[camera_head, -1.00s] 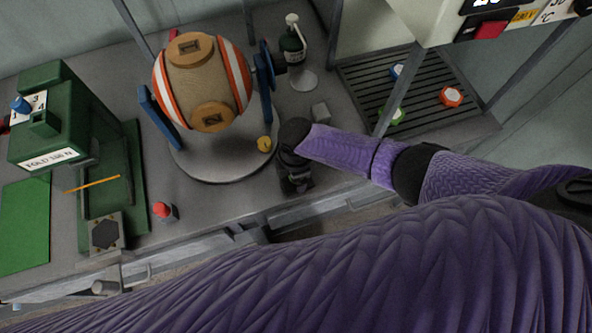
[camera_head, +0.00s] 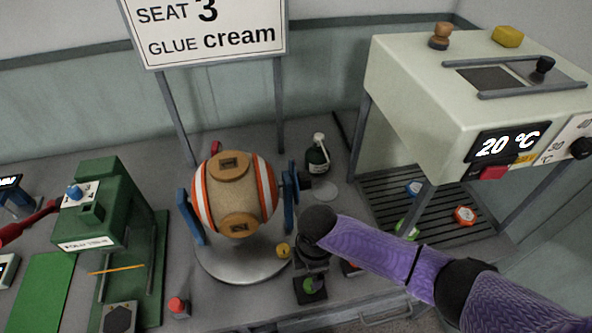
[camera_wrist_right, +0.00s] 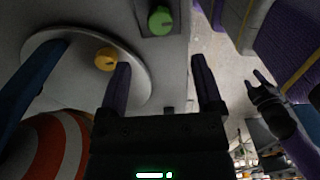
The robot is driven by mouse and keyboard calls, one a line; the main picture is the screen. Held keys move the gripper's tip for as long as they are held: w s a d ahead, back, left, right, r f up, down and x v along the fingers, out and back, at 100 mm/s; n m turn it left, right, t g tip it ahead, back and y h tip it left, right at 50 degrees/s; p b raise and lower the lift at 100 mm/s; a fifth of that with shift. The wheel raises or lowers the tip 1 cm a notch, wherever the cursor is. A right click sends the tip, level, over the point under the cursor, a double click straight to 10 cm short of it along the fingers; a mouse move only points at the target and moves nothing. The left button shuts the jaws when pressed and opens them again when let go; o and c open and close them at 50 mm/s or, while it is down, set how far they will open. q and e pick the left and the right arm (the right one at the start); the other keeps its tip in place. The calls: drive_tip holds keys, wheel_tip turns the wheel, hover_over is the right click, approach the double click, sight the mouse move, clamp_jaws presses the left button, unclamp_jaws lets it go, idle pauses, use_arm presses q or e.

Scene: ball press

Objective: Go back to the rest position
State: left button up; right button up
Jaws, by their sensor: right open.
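My right gripper (camera_head: 311,262) hangs below its purple arm at the front of the bench, right of the round plate. In the right wrist view (camera_wrist_right: 160,65) its two fingers are wide apart with nothing between them. A green knob (camera_wrist_right: 160,20) lies beyond the fingers in that view, on the grey surface; it also shows near the gripper in the head view (camera_head: 310,285). My left gripper (camera_wrist_right: 256,88) shows at the right of the wrist view, over the floor, its fingers apart and apparently empty. The head view does not show it.
A striped drum (camera_head: 235,192) sits between blue supports on a round plate (camera_head: 243,266), with a yellow knob (camera_head: 283,251) at its edge. A green press (camera_head: 95,210) stands left. A cream oven (camera_head: 425,90) stands right over a slatted rack (camera_head: 385,197). A dark green bottle (camera_head: 317,158) stands behind.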

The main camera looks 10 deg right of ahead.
drive_tip(key=s+a+r+m+t+y, duration=0.1)
drive_tip(key=s+a+r+m+y, duration=0.2)
drive_tip(key=s+a+m, duration=0.35)
drive_tip(key=s+d+r+m+t+h, duration=0.1)
drive_tip(key=s+d+r+m+h, duration=0.1)
drive_tip(key=s+d+r+m, duration=0.25)
drive_tip(key=s+d+r+m+t+h, duration=0.1)
drive_tip(key=s+d+m, duration=0.2)
drive_tip(key=d+m, duration=0.4)
drive_tip(key=s+d+f+n+g+b, duration=0.1)
drive_tip(key=s+f+b, duration=0.15)
drive_tip(key=f, duration=1.05)
drive_tip(key=s+f+n+b, duration=0.1)
drive_tip(key=f+b, duration=0.3)
drive_tip(key=f, duration=1)
use_arm(q)
wheel_tip(320, 180, down, 10)
drive_tip(key=b, duration=0.3)
drive_tip(key=shift+s+a, duration=0.2)
drive_tip(key=shift+s, duration=0.25)
use_arm(e)
drive_tip(key=s+d+f+g, duration=0.1)
drive_tip(key=s+d+f, duration=0.2)
drive_tip(key=s+f, duration=0.9)
drive_tip(key=shift+f, duration=0.25)
drive_tip(key=shift+s, duration=0.1)
